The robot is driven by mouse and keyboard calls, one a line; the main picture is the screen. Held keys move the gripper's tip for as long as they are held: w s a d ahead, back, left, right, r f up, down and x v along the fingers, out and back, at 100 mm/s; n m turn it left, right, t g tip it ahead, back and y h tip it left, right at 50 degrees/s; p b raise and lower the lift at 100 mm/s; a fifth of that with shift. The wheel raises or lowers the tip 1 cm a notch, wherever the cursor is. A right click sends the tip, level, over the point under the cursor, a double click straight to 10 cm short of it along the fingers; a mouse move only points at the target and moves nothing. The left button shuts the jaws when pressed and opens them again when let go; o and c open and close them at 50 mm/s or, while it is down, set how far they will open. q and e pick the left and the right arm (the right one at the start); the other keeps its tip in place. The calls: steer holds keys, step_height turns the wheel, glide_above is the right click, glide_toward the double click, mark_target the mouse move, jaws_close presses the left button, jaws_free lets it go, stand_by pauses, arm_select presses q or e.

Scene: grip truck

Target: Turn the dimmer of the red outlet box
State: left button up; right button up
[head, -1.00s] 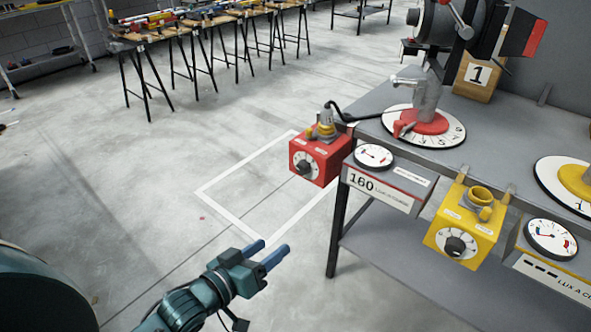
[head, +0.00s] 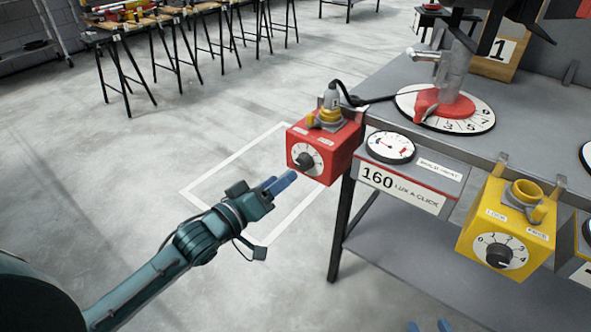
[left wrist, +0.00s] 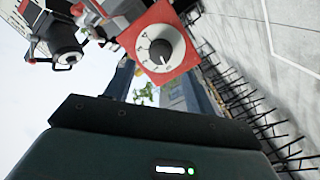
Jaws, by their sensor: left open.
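The red outlet box (head: 325,147) hangs at the left front corner of the grey bench in the head view. Its front has a white dial with a black dimmer knob (head: 305,161). My left gripper (head: 278,184) is open and empty, a little left of and below the dial, its fingers pointing towards the box. In the left wrist view the red box (left wrist: 184,68) and its knob (left wrist: 160,52) show beyond and between the spread fingers, apart from them. Two blue fingertips of my right gripper (head: 428,326) show apart at the bottom edge; the rest is out of view.
A panel reading 160 (head: 400,190) with a round gauge (head: 390,147) sits right of the red box. A yellow outlet box (head: 507,229) hangs further right. A cable runs from the red box's plug across the bench (head: 400,80).

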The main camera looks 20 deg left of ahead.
mark_target(300, 165)
arm_select(q)
steer(key=x, duration=0.6)
steer(key=shift+b, duration=0.4)
steer(key=shift+c, duration=0.6)
steer(key=c, duration=0.9)
steer(key=shift+o, duration=0.2)
